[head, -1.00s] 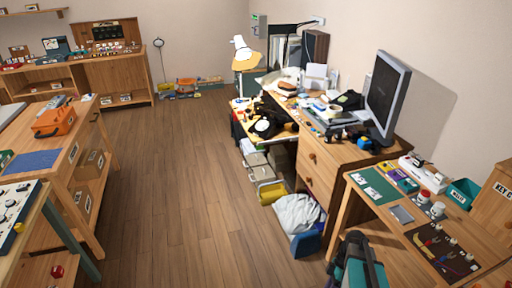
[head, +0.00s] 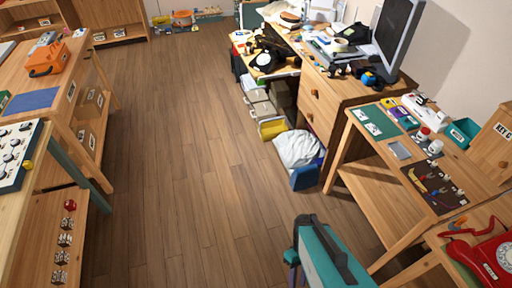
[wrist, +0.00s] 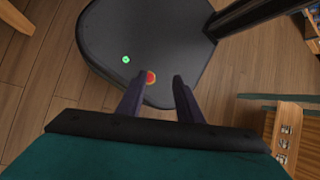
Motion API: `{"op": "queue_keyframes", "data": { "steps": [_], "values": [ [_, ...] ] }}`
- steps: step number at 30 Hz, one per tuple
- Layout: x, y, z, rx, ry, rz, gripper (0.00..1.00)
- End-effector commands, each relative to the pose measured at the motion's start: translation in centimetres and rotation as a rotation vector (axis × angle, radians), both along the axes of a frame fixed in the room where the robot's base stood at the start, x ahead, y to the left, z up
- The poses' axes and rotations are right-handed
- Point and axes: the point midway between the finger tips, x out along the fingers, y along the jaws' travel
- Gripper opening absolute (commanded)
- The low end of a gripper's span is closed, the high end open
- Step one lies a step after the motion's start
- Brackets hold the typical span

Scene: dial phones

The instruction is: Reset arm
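My gripper shows in the wrist view (wrist: 158,95) with two dark fingers spread apart and nothing between them. Below it in that view is my dark base top with a green light and a red button. In the head view part of my teal arm (head: 325,258) shows at the bottom, right of centre; the fingertips cannot be made out there. A black dial phone (head: 266,58) sits on the cluttered far desk. A red dial phone (head: 490,258) sits at the lower right edge, partly cut off.
Wooden floor (head: 190,150) is open down the middle. A workbench with an orange toolbox (head: 48,62) stands at left, with a panel table (head: 40,150) nearer. At right are a desk with a monitor (head: 396,30) and a small table with a green mat (head: 376,122). A white bag (head: 298,148) lies on the floor.

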Motion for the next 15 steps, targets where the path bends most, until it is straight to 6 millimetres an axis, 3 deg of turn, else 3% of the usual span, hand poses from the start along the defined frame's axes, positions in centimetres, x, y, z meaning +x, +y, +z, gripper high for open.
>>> {"op": "queue_keyframes", "data": {
  "steps": [15],
  "values": [
    [2.1,-1.2,-1.1,-0.321,-0.114,-0.423,0.33]
  ]
}}
